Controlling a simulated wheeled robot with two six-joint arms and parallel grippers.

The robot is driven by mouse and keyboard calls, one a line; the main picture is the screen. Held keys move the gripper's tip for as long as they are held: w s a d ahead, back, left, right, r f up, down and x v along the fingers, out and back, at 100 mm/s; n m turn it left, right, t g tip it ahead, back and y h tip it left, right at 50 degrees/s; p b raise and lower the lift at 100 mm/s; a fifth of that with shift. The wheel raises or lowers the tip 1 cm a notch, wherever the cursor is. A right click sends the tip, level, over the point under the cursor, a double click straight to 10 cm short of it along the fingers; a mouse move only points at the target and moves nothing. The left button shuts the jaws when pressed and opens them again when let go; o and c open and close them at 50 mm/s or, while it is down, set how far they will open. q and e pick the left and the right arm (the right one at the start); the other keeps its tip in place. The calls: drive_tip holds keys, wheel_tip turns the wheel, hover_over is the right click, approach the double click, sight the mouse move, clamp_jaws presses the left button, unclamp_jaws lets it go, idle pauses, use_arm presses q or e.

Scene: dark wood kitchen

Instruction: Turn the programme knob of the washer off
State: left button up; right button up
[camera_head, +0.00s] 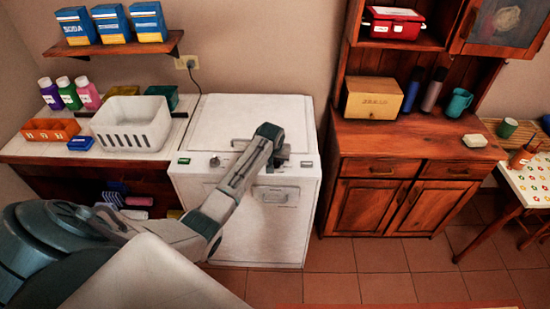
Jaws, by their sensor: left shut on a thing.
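The white washer (232,112) stands in the middle, with its control panel along the upper front edge. The panel shows a small green display or button (184,160) at its left end and a small round dark control (214,162) beside it. My left arm reaches across the washer's front from the lower left. My left gripper (281,158) is at the right part of the panel, shut on the programme knob. The gripper and wrist hide the knob, so I cannot see its pointer or setting. My right gripper is not in view.
Left of the washer, a counter holds a white basket (131,138), bottles (69,93) and an orange tray (50,130). A wooden cabinet (380,190) stands close on the right. A handle (277,195) is on the washer's front below the gripper. Tiled floor is open in front.

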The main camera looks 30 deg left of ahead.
use_arm(q)
drive_tip(key=shift+w+r+n+y, duration=0.15)
drive_tip(key=shift+n+y, duration=0.15)
drive_tip(key=shift+n, duration=0.6)
drive_tip(key=o, duration=0.9)
drive_tip(key=shift+o, duration=0.2)
drive_tip(key=b+v, duration=0.3)
drive_tip(key=v, duration=0.7)
drive_tip(key=shift+r, duration=0.35)
drive_tip(key=shift+d, duration=0.15)
